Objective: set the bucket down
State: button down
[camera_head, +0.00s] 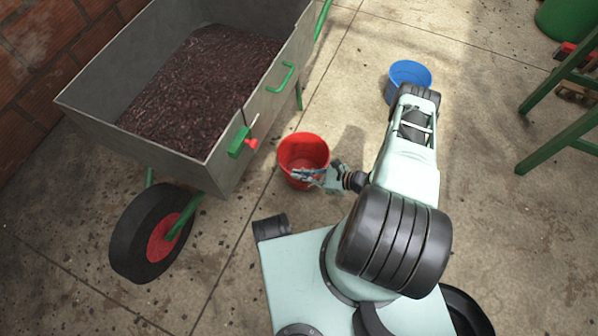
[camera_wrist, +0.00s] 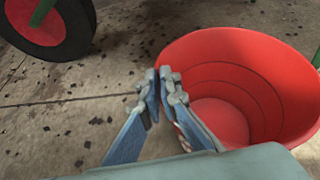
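A red bucket (camera_head: 304,150) is upright beside the wheelbarrow's front corner, just left of my arm. Its inside looks empty. My gripper (camera_head: 306,175) is at the near side of its rim. In the wrist view the red bucket (camera_wrist: 235,85) fills the right side. There the fingertips of my gripper (camera_wrist: 161,84) are close together on the bucket's left rim, one on each side of the wall, so it looks shut on the rim.
A grey wheelbarrow (camera_head: 238,105) full of dark pulp stands on the left, with a black wheel (camera_head: 130,240). A blue bucket (camera_head: 410,72) stands behind my arm. Green legs (camera_head: 560,140) stand at the right. Concrete floor (camera_head: 480,220) is open to the right.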

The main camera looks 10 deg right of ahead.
jog(key=shift+f, duration=0.15)
jog(key=c, duration=2.2)
grip_release()
jog(key=shift+o, duration=0.2)
jog(key=p+v, duration=0.3)
jog(key=v, duration=0.9)
